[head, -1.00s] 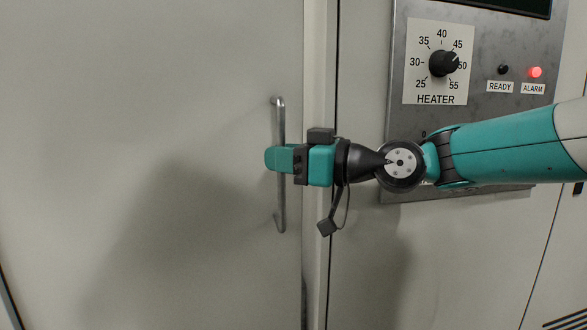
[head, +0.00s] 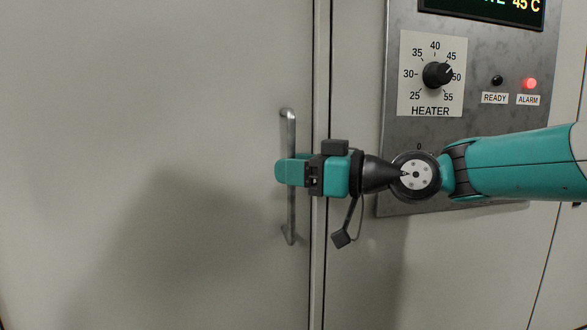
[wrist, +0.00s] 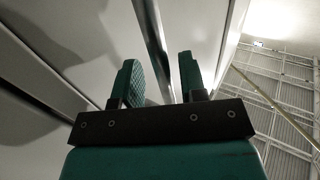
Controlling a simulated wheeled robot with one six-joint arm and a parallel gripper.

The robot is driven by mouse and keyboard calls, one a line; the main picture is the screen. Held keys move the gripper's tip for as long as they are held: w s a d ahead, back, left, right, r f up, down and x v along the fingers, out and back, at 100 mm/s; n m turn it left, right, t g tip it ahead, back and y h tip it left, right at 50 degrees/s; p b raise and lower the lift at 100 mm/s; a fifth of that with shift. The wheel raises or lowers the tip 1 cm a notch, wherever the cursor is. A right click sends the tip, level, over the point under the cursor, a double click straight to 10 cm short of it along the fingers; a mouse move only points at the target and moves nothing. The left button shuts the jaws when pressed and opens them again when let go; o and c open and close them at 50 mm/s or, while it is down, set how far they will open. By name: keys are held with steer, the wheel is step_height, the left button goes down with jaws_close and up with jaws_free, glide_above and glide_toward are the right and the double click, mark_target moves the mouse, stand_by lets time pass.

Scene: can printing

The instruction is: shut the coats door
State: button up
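The large pale door (head: 150,90) fills the left of the head view; I take it for the coats door, though no label shows. Its upright metal bar handle (head: 291,214) is near its right edge. The door's right edge stands close to the neighbouring panel, with a narrow pale strip between them; I cannot tell if it is fully shut. My gripper (head: 291,170) is at the middle of the handle, one teal finger in front of the bar. In the wrist view the fingers (wrist: 160,82) are apart, with a metal strip showing between them.
A grey control panel (head: 395,185) with a heater dial (head: 437,75), a dark ready lamp (head: 497,80) and a lit red alarm lamp (head: 530,83) is to the right. A display (head: 485,8) is above. My arm crosses in front of this panel.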

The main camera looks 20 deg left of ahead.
steer(key=shift+d, duration=0.1)
steer(key=d+b, duration=0.3)
steer(key=d, duration=1.4)
steer(key=shift+s+d, duration=0.15)
steer(key=shift+f, duration=0.1)
steer(key=s+d+f+m+h, duration=0.5)
steer(key=s+d+f+h, duration=0.3)
steer(key=s, duration=0.4)
steer(key=s+d+f+m+h, duration=0.6)
steer(key=s+d+f, duration=0.2)
steer(key=s+f, duration=0.3)
step_height(320, 180, up, 14)
steer(key=p, duration=1.4)
steer(key=shift+w+a, duration=0.2)
